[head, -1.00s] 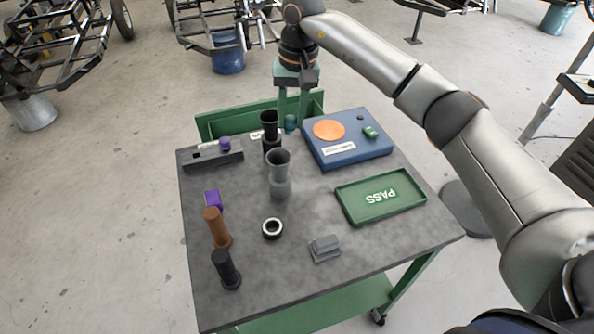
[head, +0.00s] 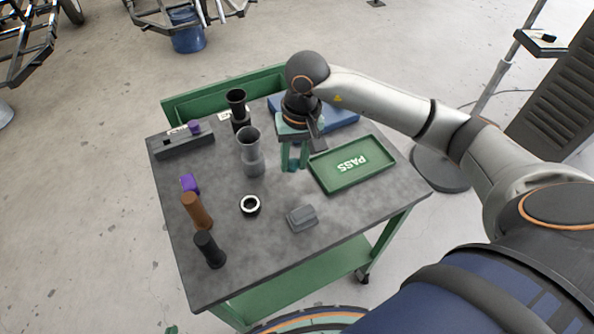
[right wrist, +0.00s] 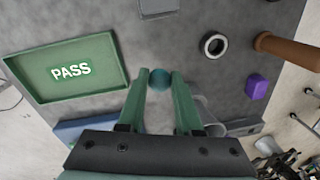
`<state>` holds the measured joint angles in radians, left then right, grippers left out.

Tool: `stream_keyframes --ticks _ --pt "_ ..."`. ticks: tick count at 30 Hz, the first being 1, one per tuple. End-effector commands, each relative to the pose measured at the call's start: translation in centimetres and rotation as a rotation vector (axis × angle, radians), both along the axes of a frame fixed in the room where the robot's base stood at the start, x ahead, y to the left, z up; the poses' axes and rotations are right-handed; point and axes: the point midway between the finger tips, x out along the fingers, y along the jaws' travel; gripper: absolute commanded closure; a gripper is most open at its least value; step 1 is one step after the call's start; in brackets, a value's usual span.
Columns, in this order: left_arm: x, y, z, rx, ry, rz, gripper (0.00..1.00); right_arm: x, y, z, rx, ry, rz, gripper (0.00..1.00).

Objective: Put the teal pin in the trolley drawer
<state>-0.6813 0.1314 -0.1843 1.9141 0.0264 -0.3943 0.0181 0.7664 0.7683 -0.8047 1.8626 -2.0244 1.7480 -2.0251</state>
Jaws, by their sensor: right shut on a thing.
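My right gripper (head: 293,165) is shut on the teal pin, above the trolley's grey top between the grey hourglass-shaped part and the PASS tray. In the right wrist view the pin's round teal end (right wrist: 160,79) shows between the fingertips (right wrist: 160,76); the rest of it is hidden. In the head view the fingers mostly hide the pin. The green trolley drawer (head: 187,103) sticks out at the far edge of the trolley; its inside is mostly out of sight. My left gripper is not in view.
The green PASS tray (head: 335,180) lies right of the gripper, with a blue box (head: 345,117) behind. The grey hourglass-shaped part (head: 252,150) and a black cup (head: 237,101) stand left. A black-and-white ring (head: 250,206) and grey block (head: 302,218) lie nearer.

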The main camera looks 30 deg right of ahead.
Motion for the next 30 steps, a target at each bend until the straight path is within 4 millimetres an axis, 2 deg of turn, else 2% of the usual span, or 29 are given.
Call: stream_keyframes --ticks 5,13,25,26,30 --pt "0.0 0.0 0.2 0.0 0.0 0.0 1.0 -0.8 -0.1 -0.9 -0.001 -0.001 0.0 1.0" --pt "0.1 0.0 1.1 0.0 -0.002 0.0 1.0 -1.1 -0.1 -4.0 0.0 0.001 -0.002 1.0" --pt "0.1 0.0 0.6 -0.001 -0.003 0.0 1.0 -1.0 -0.1 -4.6 -0.001 -0.003 0.0 1.0" --pt "0.1 0.0 0.6 -0.001 -0.003 0.0 1.0 -1.0 -0.1 -4.6 -0.001 -0.002 0.0 0.65" --pt "0.1 0.0 0.7 0.0 -0.003 0.001 1.0 -1.0 -0.1 -4.5 -0.001 -0.002 0.0 0.49"
